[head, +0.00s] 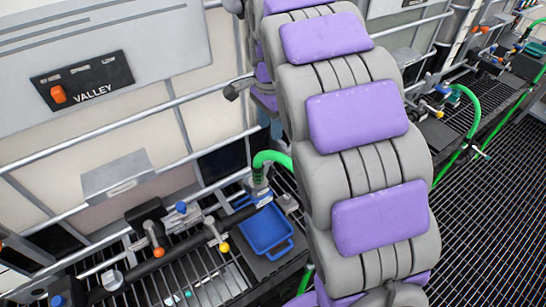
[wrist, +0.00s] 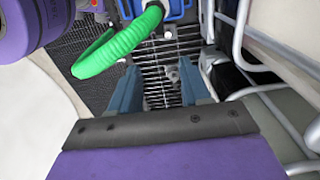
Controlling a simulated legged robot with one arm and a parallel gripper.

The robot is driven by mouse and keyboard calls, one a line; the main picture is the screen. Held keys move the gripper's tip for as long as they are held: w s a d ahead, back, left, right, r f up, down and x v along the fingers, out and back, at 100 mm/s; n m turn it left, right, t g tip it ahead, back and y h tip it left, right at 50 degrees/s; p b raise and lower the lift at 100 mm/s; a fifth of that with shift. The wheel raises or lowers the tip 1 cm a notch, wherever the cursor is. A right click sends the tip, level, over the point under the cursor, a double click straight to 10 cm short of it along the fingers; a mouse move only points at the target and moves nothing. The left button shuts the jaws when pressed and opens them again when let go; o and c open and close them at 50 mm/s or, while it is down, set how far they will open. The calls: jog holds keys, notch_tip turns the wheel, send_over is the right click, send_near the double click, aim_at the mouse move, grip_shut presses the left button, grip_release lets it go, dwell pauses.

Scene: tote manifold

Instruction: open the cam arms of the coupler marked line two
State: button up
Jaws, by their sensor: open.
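In the head view a green hose (head: 270,158) bends down to a coupler-like fitting (head: 259,180) above a blue tray (head: 265,230). No line-two mark is readable, and the cam arms are too small to make out. In the wrist view the green hose (wrist: 118,48) curves at the upper left and meets a fitting at the blue tray (wrist: 176,8) at the top edge. My gripper (wrist: 159,70) is open and empty, its two blue-grey fingers apart over dark grating. The hose end lies beyond the fingertips.
Valve handles with orange (head: 158,252) and yellow (head: 224,247) ends stand left of the tray. A wall panel reads VALLEY (head: 85,85). Metal rails (head: 125,122) run along the wall; rails (wrist: 245,40) also flank my gripper on the right. Another green hose (head: 470,100) stands far right.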

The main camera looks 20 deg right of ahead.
aim_at(272, 167)
notch_tip(272, 167, down, 16)
jog(key=b, duration=0.3)
jog(key=shift+d, duration=0.1)
jog(key=shift+d+f, duration=0.1)
jog(key=shift+f, duration=0.6)
grip_shut()
